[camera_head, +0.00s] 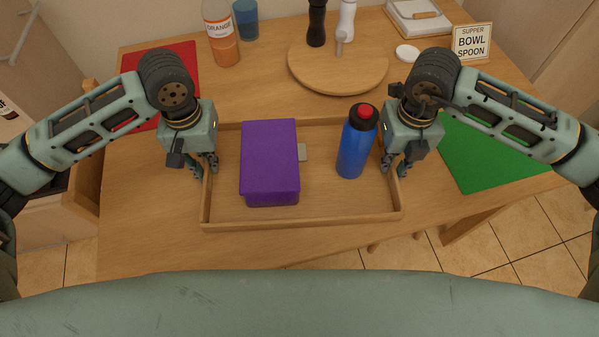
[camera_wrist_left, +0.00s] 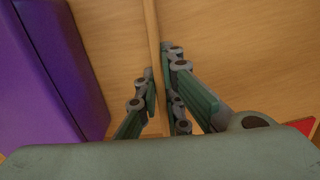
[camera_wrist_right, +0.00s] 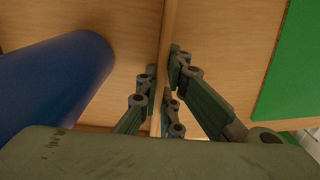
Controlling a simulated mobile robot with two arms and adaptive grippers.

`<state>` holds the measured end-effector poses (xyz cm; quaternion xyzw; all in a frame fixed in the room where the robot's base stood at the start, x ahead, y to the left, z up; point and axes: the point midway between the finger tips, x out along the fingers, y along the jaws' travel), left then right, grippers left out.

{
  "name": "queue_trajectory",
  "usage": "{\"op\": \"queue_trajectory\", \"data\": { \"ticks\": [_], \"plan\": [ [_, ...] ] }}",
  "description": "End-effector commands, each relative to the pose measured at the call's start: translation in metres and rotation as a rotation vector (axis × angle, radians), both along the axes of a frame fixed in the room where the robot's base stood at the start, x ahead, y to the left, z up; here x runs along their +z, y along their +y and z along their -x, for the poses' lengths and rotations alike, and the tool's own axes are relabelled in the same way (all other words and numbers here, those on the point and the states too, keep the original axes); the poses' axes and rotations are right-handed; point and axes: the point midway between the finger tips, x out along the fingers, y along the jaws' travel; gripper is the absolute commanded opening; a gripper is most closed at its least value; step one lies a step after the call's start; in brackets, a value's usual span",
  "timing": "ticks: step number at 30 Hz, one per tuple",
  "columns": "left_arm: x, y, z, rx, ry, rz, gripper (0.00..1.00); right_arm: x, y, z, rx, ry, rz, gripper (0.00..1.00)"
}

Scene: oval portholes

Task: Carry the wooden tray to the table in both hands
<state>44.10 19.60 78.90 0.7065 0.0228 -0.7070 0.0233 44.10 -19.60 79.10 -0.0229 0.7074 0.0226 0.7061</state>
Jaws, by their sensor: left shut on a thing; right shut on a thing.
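The wooden tray (camera_head: 300,219) is at the front of the wooden table (camera_head: 140,215), over or on its top; I cannot tell if its base touches. A purple box (camera_head: 269,160) and a blue bottle with a red cap (camera_head: 356,145) are in it, the bottle upright. My left gripper (camera_head: 207,172) is shut on the tray's left wall, which runs between its fingers in the left wrist view (camera_wrist_left: 158,85). My right gripper (camera_head: 392,168) is shut on the right wall, also between the fingers in the right wrist view (camera_wrist_right: 163,85).
A round board (camera_head: 320,80) with two mills stands behind the tray. An orange bottle (camera_head: 221,40) and blue cup (camera_head: 246,20) are at back left. A red mat (camera_head: 180,62) lies left, a green mat (camera_head: 490,155) right. A sign (camera_head: 472,42) stands back right.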

Motion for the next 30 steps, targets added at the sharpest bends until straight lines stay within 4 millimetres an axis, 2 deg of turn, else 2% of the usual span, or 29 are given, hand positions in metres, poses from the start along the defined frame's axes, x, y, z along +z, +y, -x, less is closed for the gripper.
{"op": "queue_trajectory", "data": {
  "ticks": [1,2,3,8,19,23,30],
  "plan": [
    [-0.004,-0.001,-0.001,0.001,-0.003,0.002,0.0,-0.004,0.001,0.0,0.001,-0.002,-0.002,0.0],
    [-0.002,0.0,0.0,0.001,-0.001,0.001,0.09,-0.002,0.001,0.0,0.001,-0.001,-0.001,0.08],
    [-0.001,0.0,0.0,0.001,-0.001,0.001,0.13,-0.001,0.0,0.0,0.001,0.0,-0.001,0.12],
    [-0.001,0.0,0.0,0.0,0.0,0.001,0.26,-0.002,0.0,0.0,0.001,0.0,-0.001,0.25],
    [0.004,0.0,-0.001,0.0,-0.002,0.001,0.26,-0.001,0.0,0.0,0.0,0.0,0.0,0.25],
    [0.022,-0.001,-0.001,0.0,-0.004,0.002,0.26,-0.001,0.0,0.0,0.0,0.0,0.0,0.25],
    [0.074,-0.001,-0.002,0.0,-0.005,0.002,0.26,-0.001,0.0,0.0,0.0,0.0,0.0,0.25]
  ]
}}
